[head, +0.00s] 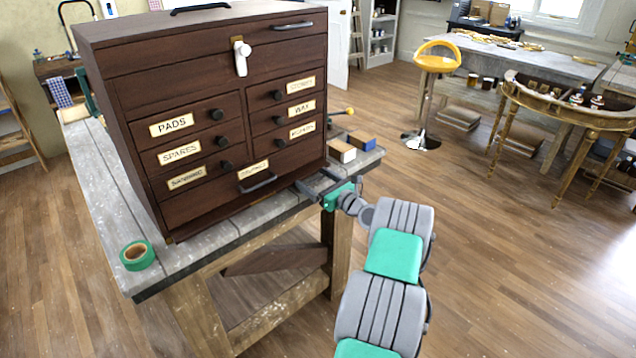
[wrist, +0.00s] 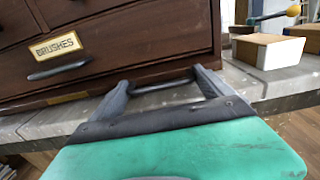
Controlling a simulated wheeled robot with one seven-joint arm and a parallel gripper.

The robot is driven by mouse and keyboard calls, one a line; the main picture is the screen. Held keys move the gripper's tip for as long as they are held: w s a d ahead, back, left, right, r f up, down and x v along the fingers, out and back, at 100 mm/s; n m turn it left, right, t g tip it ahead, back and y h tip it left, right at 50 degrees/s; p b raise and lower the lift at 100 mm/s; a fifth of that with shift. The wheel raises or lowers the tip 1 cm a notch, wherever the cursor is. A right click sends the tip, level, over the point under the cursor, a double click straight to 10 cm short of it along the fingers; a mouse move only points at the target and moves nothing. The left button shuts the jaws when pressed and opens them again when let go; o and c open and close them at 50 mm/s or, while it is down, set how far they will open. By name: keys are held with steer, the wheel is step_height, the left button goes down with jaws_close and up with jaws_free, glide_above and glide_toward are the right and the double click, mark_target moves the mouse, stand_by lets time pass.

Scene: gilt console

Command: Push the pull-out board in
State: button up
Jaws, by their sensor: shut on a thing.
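The dark brown wooden chest (head: 215,110) stands on a grey workbench. In the wrist view, a thin dark strip that looks like the front of the pull-out board (wrist: 140,76) runs along the chest's base, under the BRUSHES drawer (wrist: 110,50). How far it stands out, I cannot tell. My gripper (head: 316,184) is low at the chest's front right corner. In the wrist view, my gripper's (wrist: 160,80) two grey fingers reach toward the base, shut on a dark bar handle (wrist: 165,86) that spans between them. In the head view the handle is mostly hidden.
Small blocks (head: 342,150) lie on the workbench right of the chest. A green tape roll (head: 137,255) lies at the bench's near left. A yellow stool (head: 437,62) and a gilt half-round table (head: 560,105) stand to the right. The floor in front is clear.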

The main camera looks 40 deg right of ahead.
steer(key=shift+w+d, duration=0.1)
steer(key=shift+w, duration=0.7)
steer(key=o, duration=1.8)
steer(key=shift+d, duration=0.1)
steer(key=shift+s, duration=0.1)
steer(key=s+b, duration=0.1)
steer(key=s, duration=0.6)
steer(key=shift+s, duration=0.35)
